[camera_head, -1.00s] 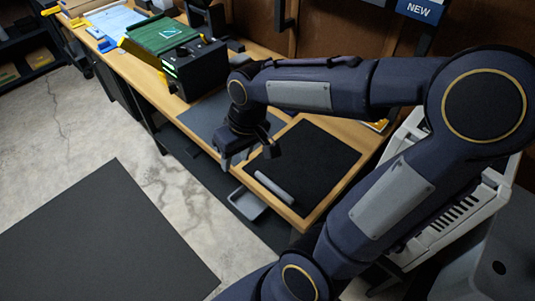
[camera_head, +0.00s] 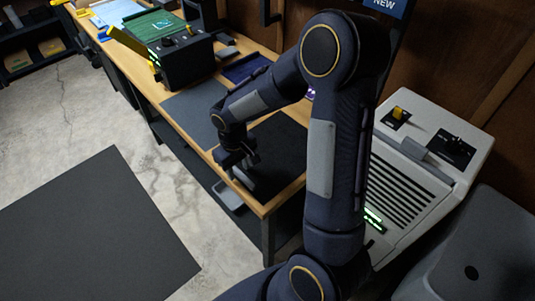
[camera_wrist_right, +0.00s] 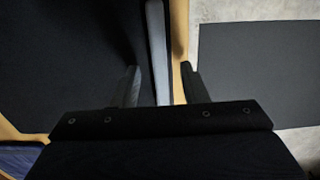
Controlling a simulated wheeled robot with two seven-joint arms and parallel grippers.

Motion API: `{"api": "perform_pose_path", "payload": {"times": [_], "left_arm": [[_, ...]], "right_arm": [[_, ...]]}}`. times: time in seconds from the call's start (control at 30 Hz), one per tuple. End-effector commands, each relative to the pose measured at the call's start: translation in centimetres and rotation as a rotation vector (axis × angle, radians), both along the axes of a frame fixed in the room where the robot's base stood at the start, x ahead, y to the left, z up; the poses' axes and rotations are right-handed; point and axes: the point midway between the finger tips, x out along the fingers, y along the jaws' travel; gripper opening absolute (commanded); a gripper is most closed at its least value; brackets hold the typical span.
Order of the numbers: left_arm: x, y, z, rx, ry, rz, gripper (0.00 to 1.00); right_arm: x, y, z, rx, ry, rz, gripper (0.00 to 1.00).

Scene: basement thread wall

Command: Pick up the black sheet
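The black sheet (camera_head: 278,140) lies flat on the right end of the wooden bench. A pale grey bar runs along its front edge; in the wrist view this bar (camera_wrist_right: 159,45) reaches down between my fingers. My right gripper (camera_head: 240,165) is low over the front edge of the sheet, pointing down. In the wrist view my right gripper (camera_wrist_right: 160,88) has its fingers apart, one on the sheet side and one on the bench-edge side of the bar. I cannot tell whether they touch it. My arm hides part of the sheet. My left gripper is not in view.
A grey mat (camera_head: 190,112) lies beside the sheet on the bench (camera_head: 165,88). A black box (camera_head: 185,62) stands farther back. A grey tray (camera_head: 228,196) hangs below the bench front. A white machine (camera_head: 425,160) stands at right. A large dark mat (camera_head: 90,225) covers the floor at left.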

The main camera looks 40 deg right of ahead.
Motion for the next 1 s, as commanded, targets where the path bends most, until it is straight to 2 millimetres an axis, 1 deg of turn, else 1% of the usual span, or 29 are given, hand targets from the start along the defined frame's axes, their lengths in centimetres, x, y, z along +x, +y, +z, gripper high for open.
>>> {"api": "perform_pose_path", "payload": {"times": [0.1,0.27,0.57,0.87,1.0], "left_arm": [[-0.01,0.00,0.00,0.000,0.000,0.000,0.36],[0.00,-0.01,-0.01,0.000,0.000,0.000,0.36],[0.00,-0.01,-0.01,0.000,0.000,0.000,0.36],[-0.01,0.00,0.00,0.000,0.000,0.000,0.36],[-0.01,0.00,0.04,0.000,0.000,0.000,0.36]], "right_arm": [[-0.02,0.00,-0.43,0.000,0.000,0.000,0.40],[-0.01,0.00,-0.40,0.000,0.000,0.000,0.40],[-0.01,0.01,-0.38,0.000,0.000,0.000,0.01],[0.00,0.01,-0.32,0.000,-0.001,0.000,0.00],[0.06,0.00,0.24,0.000,-0.003,-0.001,0.00]]}}
